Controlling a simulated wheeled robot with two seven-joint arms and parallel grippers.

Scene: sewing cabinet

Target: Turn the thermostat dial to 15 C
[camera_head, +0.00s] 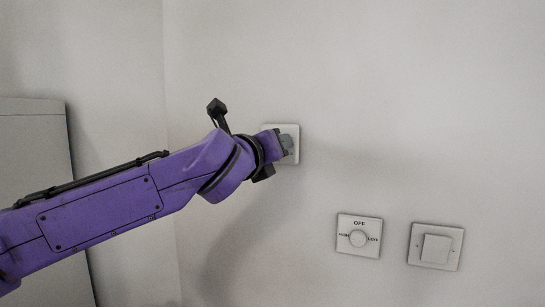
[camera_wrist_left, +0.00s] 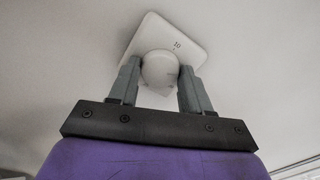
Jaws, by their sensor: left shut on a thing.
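The thermostat is a white square plate (camera_head: 294,130) on the wall, mostly behind my left gripper in the head view. In the left wrist view its plate (camera_wrist_left: 190,45) carries a round white dial (camera_wrist_left: 158,70), with a small mark that looks like "10" above the dial. My left gripper (camera_head: 287,145) has its grey fingers on both sides of the dial, shut on it; the fingers also show in the left wrist view (camera_wrist_left: 158,82). The dial's own setting is too small to read. My right gripper is in neither view.
A grey cabinet (camera_head: 35,150) stands at the left. The wall around the thermostat is bare.

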